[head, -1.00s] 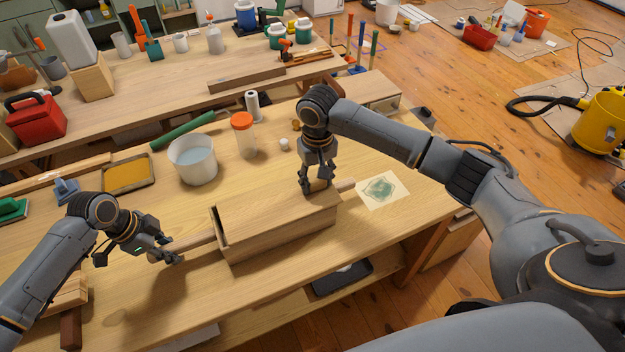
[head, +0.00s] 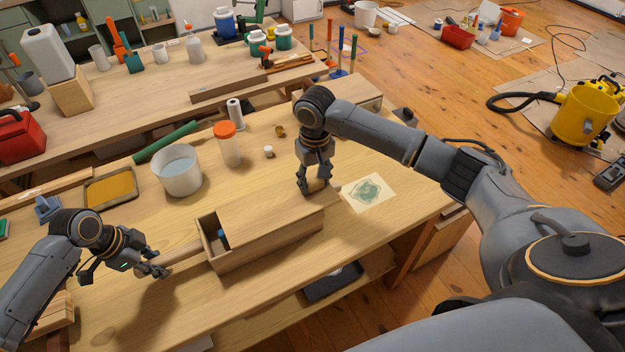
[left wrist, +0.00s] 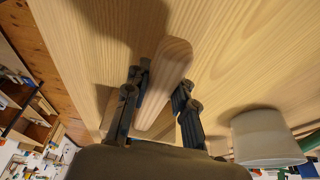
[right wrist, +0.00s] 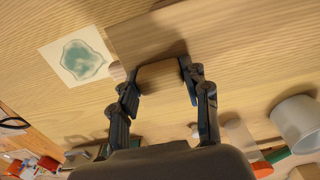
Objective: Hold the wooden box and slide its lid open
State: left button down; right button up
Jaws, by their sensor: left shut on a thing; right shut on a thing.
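The long wooden box (head: 265,247) lies on the workbench with its left end partly uncovered. Inside that gap something blue shows; the rest of the inside is hidden. The lid (head: 262,212) covers the remainder of the top. My left gripper (head: 158,272) is shut on the box's handle (left wrist: 166,75) at the left end; it also shows in the left wrist view (left wrist: 160,95). My right gripper (head: 315,188) is shut on the block-like grip of the lid (right wrist: 160,77) near the right end; the fingers flank it in the right wrist view (right wrist: 165,85).
A white bucket (head: 178,172), an orange-capped jar (head: 228,147) and a yellow tray (head: 112,187) stand behind the box. A sheet with a green patch (head: 368,193) lies to its right. The bench front is mostly clear.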

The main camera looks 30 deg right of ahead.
jog(key=shift+d, duration=2.65)
jog(key=shift+d, duration=2.75)
jog(key=shift+d, duration=0.95)
jog(key=o, duration=1.2)
jog(key=shift+o, duration=0.2)
